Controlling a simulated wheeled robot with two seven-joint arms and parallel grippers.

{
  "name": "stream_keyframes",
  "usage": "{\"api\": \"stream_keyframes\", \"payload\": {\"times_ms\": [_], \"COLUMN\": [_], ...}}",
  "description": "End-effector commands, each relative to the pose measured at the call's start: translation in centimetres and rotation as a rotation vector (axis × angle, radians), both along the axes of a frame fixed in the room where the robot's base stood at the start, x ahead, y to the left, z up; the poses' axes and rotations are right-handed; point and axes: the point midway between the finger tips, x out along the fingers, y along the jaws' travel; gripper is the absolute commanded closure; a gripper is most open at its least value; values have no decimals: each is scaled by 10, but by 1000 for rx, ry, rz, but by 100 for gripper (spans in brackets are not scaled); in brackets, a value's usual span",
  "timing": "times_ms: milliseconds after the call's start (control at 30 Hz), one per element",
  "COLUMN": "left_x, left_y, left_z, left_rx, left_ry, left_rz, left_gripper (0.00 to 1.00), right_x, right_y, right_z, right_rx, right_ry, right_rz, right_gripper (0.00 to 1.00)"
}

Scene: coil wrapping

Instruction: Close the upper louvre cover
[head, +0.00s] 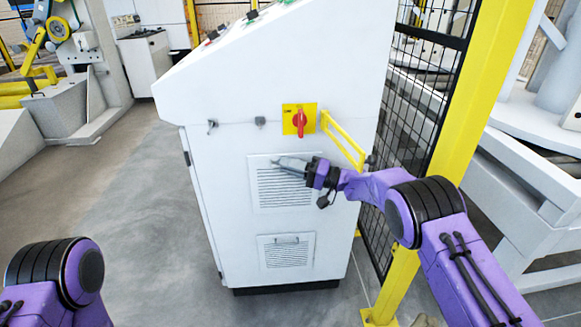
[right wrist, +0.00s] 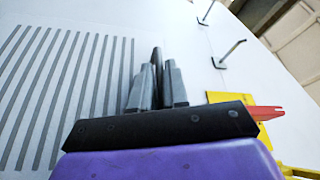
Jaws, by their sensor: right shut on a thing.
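The upper louvre cover (head: 284,190) is a white slatted panel on the front of a white cabinet. It fills the left of the right wrist view (right wrist: 60,85) and looks flush or nearly flush; I cannot tell whether a small gap remains. My right gripper (head: 278,162) is at the cover's top edge. In the right wrist view its fingers (right wrist: 156,72) are shut on a dark bar, the upper cover's handle (right wrist: 156,54), mostly hidden between them. My left arm shows at the lower left of the head view, but its gripper is outside the picture.
A lower louvre cover (head: 287,253) with its own handle sits below. Above are a red rotary switch (head: 299,122) on a yellow plate and a yellow bar (head: 343,140). A yellow post (head: 470,90) and black mesh fence stand right of the cabinet. Floor at left is clear.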

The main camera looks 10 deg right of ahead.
Motion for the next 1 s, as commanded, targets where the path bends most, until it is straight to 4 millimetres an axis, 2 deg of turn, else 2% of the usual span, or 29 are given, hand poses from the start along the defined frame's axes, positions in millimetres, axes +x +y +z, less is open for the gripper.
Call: {"api": "stream_keyframes", "payload": {"times_ms": [33,100,133,167,433,800,1000], "left_x": [0,0,0,0,0,0,0], "left_y": [0,0,0,0,0,0,0], "left_z": [0,0,0,0,1,3,3], "left_rx": [0,0,0,0,0,0,0], "left_ry": [0,0,0,0,0,0,0], "left_rz": [0,0,0,0,0,0,0], "left_gripper": [80,80,80,80,80,80,80], "right_x": [2,2,2,2,1,-35,-44], "right_y": [-1,-1,-1,-1,-5,-75,-92], "right_z": [6,7,7,7,8,-8,-13], "right_rx": [6,6,6,6,8,4,2], "right_ry": [-11,-12,-13,-13,-15,-6,-6], "right_rz": [-4,-4,-5,-5,-7,-6,2], "right_gripper": [100,100,82,80,80,80,80]}}
